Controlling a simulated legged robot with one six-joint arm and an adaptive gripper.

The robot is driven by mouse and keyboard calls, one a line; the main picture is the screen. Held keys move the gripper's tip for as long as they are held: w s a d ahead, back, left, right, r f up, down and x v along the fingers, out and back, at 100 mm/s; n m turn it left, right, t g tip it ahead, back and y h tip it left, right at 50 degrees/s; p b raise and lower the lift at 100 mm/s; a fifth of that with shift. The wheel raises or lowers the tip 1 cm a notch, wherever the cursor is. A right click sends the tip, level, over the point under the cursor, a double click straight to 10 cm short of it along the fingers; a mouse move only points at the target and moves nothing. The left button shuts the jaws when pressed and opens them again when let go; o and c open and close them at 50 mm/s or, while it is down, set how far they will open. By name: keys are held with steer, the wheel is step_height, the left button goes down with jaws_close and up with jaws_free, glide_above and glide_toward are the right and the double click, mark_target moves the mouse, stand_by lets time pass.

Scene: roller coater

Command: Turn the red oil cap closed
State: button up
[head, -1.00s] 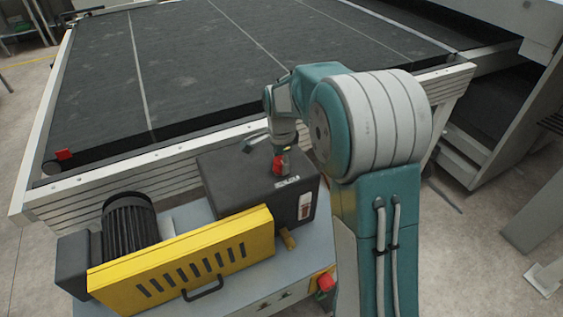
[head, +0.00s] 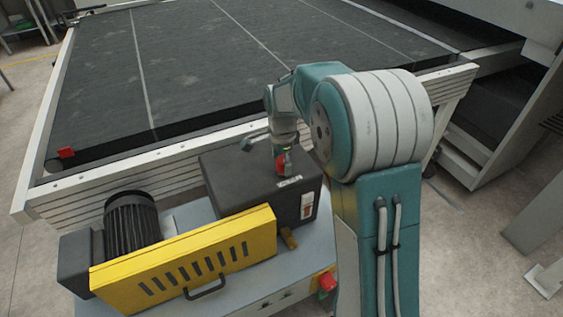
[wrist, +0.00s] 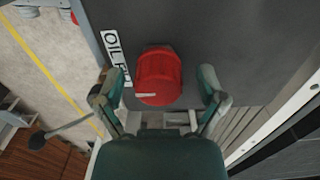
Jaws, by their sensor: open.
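The red oil cap (wrist: 159,77) sits on top of the dark oil box (wrist: 230,50), beside a white label (wrist: 115,58) reading "OIL". A short pale mark shows on the cap. My gripper (wrist: 160,88) is open in the wrist view, with one finger on each side of the cap. Gaps show between the fingers and the cap. In the head view the red cap (head: 282,162) shows just below my wrist, partly hidden by it, on the dark box (head: 240,180). My fingers are hard to make out there.
A yellow guard (head: 185,262) with a black handle and a dark motor (head: 130,225) stand left of the box. A conveyor bed (head: 200,70) lies behind. A red button (head: 327,281) is at the front.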

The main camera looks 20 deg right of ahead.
mark_target(282, 159)
steer(key=shift+d+r, duration=0.1)
steer(key=shift+r, duration=0.05)
step_height(282, 159, up, 12)
steer(key=shift+f, duration=0.2)
stand_by(0.5)
